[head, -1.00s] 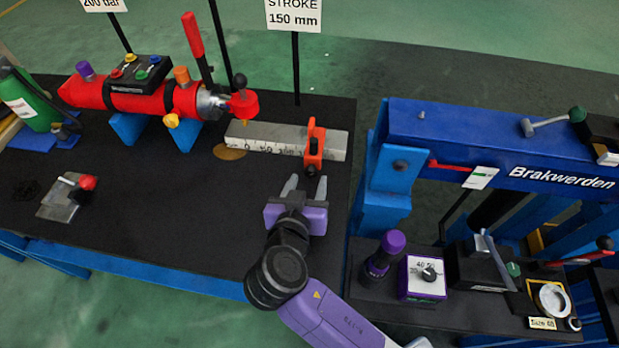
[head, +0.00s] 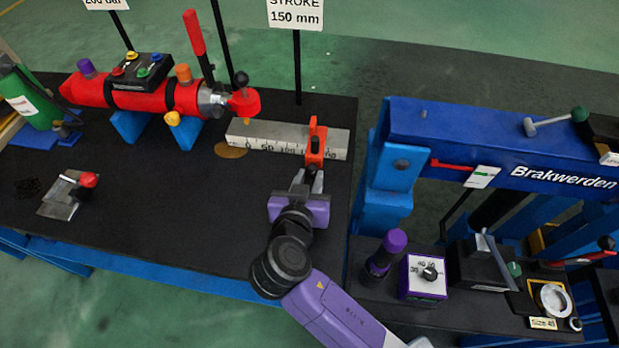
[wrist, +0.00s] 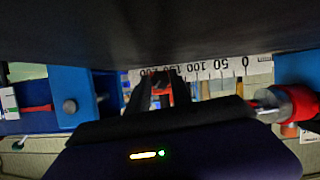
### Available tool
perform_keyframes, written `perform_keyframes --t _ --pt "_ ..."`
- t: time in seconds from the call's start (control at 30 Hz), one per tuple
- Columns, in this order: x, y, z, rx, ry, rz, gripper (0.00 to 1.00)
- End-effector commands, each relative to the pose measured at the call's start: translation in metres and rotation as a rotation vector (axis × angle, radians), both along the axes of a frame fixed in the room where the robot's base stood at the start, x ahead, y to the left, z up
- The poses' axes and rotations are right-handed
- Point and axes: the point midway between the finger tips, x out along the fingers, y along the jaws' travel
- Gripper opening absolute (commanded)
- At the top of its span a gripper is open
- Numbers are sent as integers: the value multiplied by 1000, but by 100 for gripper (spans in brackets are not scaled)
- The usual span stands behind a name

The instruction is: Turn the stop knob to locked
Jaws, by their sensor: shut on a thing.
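The orange stop (head: 316,143) straddles the grey scale bar (head: 268,139) near its right end, close to the 150 mark. Its small black knob faces me and is mostly hidden between the fingers. My gripper (head: 307,181), with a purple body, is shut on the knob at the stop's near side. In the wrist view, my gripper (wrist: 161,86) reaches to the stop (wrist: 165,97) below the scale numbers (wrist: 215,70). I cannot tell which way the knob is turned.
A red cylinder (head: 150,97) on blue supports lies at the back left. A lever plate (head: 64,200) sits at the left. A blue press frame (head: 460,135) stands close on the right.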

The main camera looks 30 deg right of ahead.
Motion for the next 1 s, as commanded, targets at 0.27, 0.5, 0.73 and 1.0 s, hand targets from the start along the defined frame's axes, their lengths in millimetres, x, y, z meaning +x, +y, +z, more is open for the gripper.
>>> perform_keyframes --t 0.27,0.5,0.73,1.0 --pt "-1 -2 -4 109 -81 -2 0" --pt "-2 -2 -5 247 -182 0 0" --pt "-2 -3 -4 353 -259 -1 0" --pt "-2 -3 -1 418 -305 0 0"
